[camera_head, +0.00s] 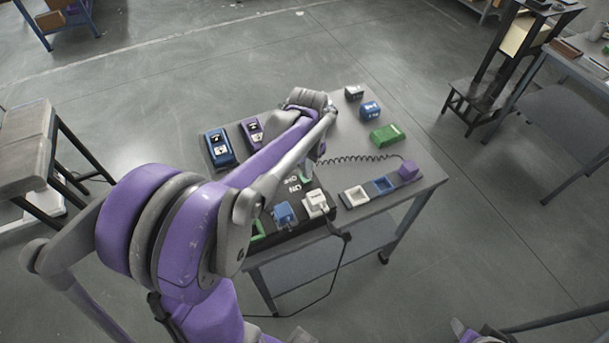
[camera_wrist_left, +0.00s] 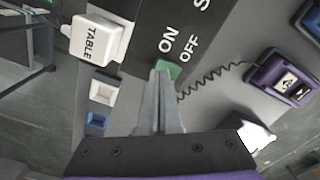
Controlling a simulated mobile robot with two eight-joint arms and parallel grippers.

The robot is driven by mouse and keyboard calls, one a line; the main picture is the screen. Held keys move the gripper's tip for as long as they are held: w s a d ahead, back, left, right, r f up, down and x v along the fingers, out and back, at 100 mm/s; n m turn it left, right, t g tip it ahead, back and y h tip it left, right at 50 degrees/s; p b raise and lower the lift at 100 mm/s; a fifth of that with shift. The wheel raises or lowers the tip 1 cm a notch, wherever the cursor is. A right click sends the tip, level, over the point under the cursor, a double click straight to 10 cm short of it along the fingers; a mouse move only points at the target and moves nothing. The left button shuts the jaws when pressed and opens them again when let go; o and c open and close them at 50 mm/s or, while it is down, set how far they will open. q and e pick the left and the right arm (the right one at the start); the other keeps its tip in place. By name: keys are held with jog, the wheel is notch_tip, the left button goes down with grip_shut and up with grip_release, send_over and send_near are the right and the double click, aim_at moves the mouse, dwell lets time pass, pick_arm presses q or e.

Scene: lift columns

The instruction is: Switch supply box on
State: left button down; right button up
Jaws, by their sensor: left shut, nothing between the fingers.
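The black supply box (camera_wrist_left: 150,25) fills the upper middle of the left wrist view, with white ON and OFF lettering. A small green switch (camera_wrist_left: 170,70) sits by the lettering. My left gripper (camera_wrist_left: 162,68) is shut and empty, with its fingertips at the green switch. I cannot tell whether they touch it. In the head view the box (camera_head: 305,226) stands at the table's front edge, partly hidden by my left arm. A white plug (camera_head: 316,203) and a blue plug (camera_head: 285,213) sit in the box. The white plug (camera_wrist_left: 98,38) reads TABLE in the wrist view.
White (camera_head: 355,196) and blue (camera_head: 383,185) sockets lie right of the box. A green block (camera_head: 387,134) and blue (camera_head: 219,148) and purple (camera_head: 252,131) units stand farther back.

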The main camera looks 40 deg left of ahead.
aim_at(308, 183)
pick_arm(q)
jog(key=shift+f+b, duration=0.55)
jog(key=shift+f, duration=0.35)
pick_arm(e)
jog(key=shift+s+f, duration=0.3)
jog(key=shift+f, duration=0.5)
jog(key=shift+r, duration=0.1)
pick_arm(q)
jog(key=shift+r+p, duration=1.8)
jog(key=shift+r, duration=1.75)
pick_arm(e)
jog(key=r, duration=0.1)
jog(key=w+r, duration=0.1)
jog(key=r, duration=0.1)
jog(key=w+r, duration=0.1)
jog(key=r, duration=0.1)
jog(key=shift+w, duration=0.1)
pick_arm(q)
jog(key=shift+d, duration=0.1)
jog(key=s+d+t, duration=0.5)
jog(key=s+d, duration=0.6)
jog(key=d, duration=0.2)
jog(key=shift+d+f+m+t, duration=0.15)
jog(key=shift+d+m+t, duration=0.15)
jog(key=shift+d+t, duration=0.1)
